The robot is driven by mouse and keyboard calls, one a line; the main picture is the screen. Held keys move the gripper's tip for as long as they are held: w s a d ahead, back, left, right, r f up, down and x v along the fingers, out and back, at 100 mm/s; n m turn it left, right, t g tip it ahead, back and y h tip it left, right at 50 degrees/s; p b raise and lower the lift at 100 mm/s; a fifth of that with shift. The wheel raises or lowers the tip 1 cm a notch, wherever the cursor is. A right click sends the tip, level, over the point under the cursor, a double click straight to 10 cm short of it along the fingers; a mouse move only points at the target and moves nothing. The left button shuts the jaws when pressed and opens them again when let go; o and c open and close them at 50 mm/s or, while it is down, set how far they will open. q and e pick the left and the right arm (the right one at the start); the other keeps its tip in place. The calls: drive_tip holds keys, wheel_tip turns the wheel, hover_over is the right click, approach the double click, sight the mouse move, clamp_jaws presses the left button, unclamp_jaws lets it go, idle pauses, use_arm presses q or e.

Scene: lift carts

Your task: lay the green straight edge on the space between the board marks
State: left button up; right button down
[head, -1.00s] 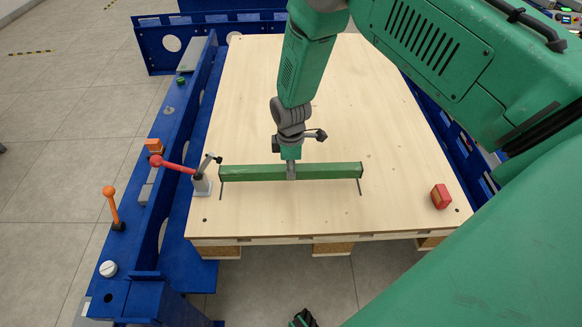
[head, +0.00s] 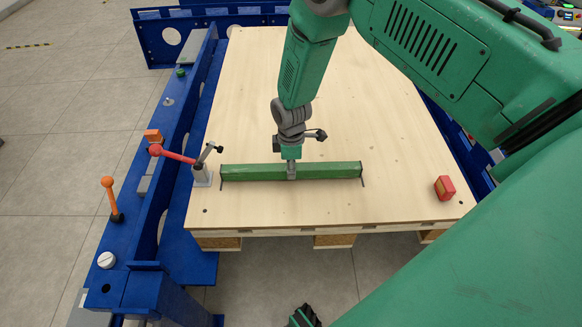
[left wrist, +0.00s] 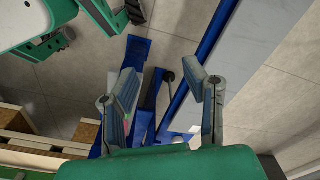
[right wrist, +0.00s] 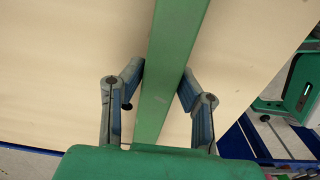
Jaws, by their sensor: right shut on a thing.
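The green straight edge (head: 250,173) lies level, left to right, across the near part of the pale wooden board (head: 330,205). My right gripper (head: 291,171) is shut on its middle; the right wrist view shows the fingers (right wrist: 160,90) on either side of it. A short dark board mark (head: 362,184) shows at its right end, and another mark (head: 221,184) at its left end; both are partly covered. I cannot tell whether its underside touches the board. My left gripper (left wrist: 163,92) is open and empty, away from the board over the floor and blue frame.
A grey toggle clamp with a red handle (head: 178,156) stands close to the straight edge's left end. Blue rails (head: 205,90) border the board. The board's far half is mostly clear beyond my right arm.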

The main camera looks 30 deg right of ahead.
drive_tip(key=shift+d+f+b, duration=0.15)
drive_tip(key=shift+f+b, duration=0.15)
drive_tip(key=shift+f, duration=0.3)
drive_tip(key=c, duration=1.1)
unclamp_jaws()
wheel_tip(320, 180, up, 12)
